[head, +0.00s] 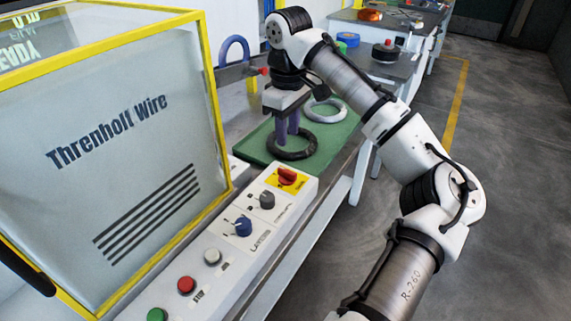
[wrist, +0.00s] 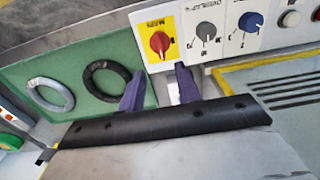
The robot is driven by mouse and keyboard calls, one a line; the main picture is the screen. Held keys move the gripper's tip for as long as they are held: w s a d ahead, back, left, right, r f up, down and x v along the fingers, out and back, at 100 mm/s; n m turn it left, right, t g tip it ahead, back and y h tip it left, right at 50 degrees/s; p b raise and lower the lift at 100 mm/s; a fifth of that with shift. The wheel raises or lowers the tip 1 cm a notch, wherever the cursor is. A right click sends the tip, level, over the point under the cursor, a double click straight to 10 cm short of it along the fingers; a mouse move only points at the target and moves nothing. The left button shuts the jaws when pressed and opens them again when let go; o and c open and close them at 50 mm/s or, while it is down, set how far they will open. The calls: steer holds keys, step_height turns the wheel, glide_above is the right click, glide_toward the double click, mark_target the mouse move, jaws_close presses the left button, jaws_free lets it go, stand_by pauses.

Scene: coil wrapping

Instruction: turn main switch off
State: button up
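The main switch is a red rotary knob (head: 287,176) on a yellow plate at the far end of the white control panel. It also shows in the wrist view (wrist: 160,43), just beyond the fingertips and roughly centred between them. Its pointer setting is too small to read. My gripper (head: 288,138) points down with two purple fingers, and in the head view they overlap the black ring on the green mat. The wrist view shows my gripper (wrist: 158,78) open, with a gap between the fingers and nothing in it. The fingers are apart from the knob.
The panel also carries a grey knob (head: 267,200), a blue knob (head: 243,226) and white, red and green buttons. A black ring (wrist: 107,80) and a grey ring (wrist: 50,95) lie on the green mat (wrist: 90,50). A yellow-framed clear guard (head: 130,150) stands left of the panel.

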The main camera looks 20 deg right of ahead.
mark_target(287, 170)
step_height(287, 170, down, 11)
steer(key=shift+w+f, duration=0.1)
steer(key=shift+c, duration=0.3)
jaws_close()
